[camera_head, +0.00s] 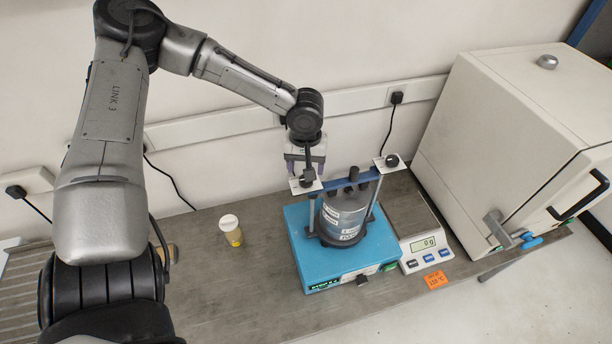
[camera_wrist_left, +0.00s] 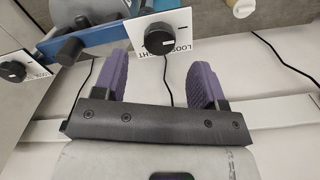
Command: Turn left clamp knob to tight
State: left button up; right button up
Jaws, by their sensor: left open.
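The left clamp knob (camera_head: 308,176) is black and sits on a white plate at the left end of the blue clamp bar (camera_head: 345,182). In the left wrist view the knob (camera_wrist_left: 158,38) is on its plate lettered LOOSE and, partly hidden, TIGHT; its exact setting I cannot tell. My left gripper (camera_head: 305,160) is open, its purple fingers pointing at this knob. In the left wrist view the gripper (camera_wrist_left: 160,68) has the knob just beyond its fingertips, roughly between them; no contact shows. The right clamp knob (camera_head: 392,160) sits at the bar's other end. My right gripper is out of view.
The bar lies over a dark-lidded jar (camera_head: 343,218) on a teal machine (camera_head: 318,262). A scale (camera_head: 427,245) and orange tag (camera_head: 436,280) stand right of it, beside a cream oven (camera_head: 510,140). A yellow-labelled bottle (camera_head: 231,230) stands left; the bench front is clear.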

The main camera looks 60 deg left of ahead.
pick_arm(q)
jog(key=shift+f, duration=2.4)
jog(key=shift+c, duration=0.2)
jog(key=c, duration=0.9)
